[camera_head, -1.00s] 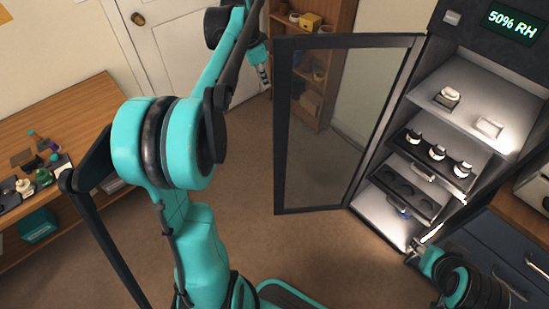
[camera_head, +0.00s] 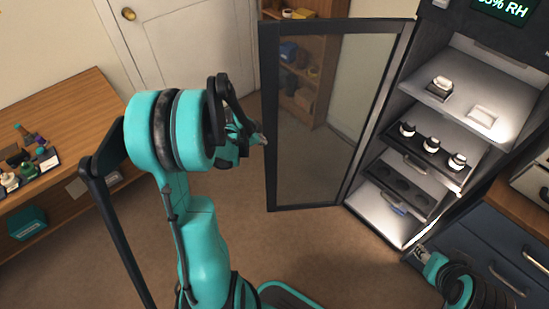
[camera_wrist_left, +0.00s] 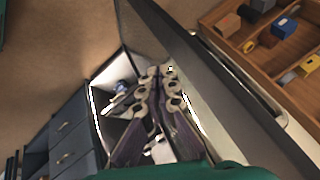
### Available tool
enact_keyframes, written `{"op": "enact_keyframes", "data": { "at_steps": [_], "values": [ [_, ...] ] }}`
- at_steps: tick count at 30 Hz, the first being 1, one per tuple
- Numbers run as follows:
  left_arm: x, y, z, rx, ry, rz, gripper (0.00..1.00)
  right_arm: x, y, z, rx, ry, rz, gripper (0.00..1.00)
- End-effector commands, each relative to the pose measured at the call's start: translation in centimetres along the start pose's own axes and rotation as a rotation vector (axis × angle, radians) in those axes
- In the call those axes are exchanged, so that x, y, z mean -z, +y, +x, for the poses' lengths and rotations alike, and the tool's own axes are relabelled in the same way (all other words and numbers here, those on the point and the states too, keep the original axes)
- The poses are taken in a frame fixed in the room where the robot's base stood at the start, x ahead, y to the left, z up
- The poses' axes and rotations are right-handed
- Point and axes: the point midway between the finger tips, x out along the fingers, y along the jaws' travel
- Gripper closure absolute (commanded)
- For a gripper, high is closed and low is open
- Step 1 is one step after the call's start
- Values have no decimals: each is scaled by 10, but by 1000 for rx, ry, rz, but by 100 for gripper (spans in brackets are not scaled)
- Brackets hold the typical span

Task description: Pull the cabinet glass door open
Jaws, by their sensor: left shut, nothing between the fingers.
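The cabinet glass door (camera_head: 318,130) stands swung open to the left of the lit cabinet (camera_head: 459,85), with its dark frame and clear pane. Its frame crosses the left wrist view as a dark diagonal band (camera_wrist_left: 205,75). My left gripper (camera_head: 262,139) is beside the door's free edge in the head view; whether it touches the edge cannot be told. In the left wrist view its fingers (camera_wrist_left: 158,72) are together with nothing between them. My right gripper (camera_head: 420,253) is low at the right, by the cabinet's bottom front corner; its fingers are too small to read.
Inside the cabinet are shelves and pull-out trays (camera_head: 432,148) with several lens parts. A wooden bench (camera_head: 65,125) is at left, a wooden shelf (camera_head: 312,113) behind the door, and blue drawers (camera_head: 500,240) at right. Open carpet lies in front of the door.

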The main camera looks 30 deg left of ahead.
Motion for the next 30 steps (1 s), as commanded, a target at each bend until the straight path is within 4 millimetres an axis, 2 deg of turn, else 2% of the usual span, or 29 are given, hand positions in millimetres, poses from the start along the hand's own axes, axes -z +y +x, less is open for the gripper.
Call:
{"op": "enact_keyframes", "data": {
  "at_steps": [1,3,9,14,27,30],
  "values": [
    [-16,12,13,18,10,13,100,-5,0,7,0,0,0,60],
    [-30,25,21,40,22,36,100,-7,0,10,0,0,0,60],
    [-50,40,33,70,37,76,100,-10,0,14,0,0,0,60],
    [-51,40,48,71,38,82,100,-14,0,20,0,0,0,60],
    [-47,34,138,70,38,83,100,-36,0,50,0,0,0,60],
    [-46,17,141,71,37,80,100,-38,0,53,0,0,0,60]
  ]
}}
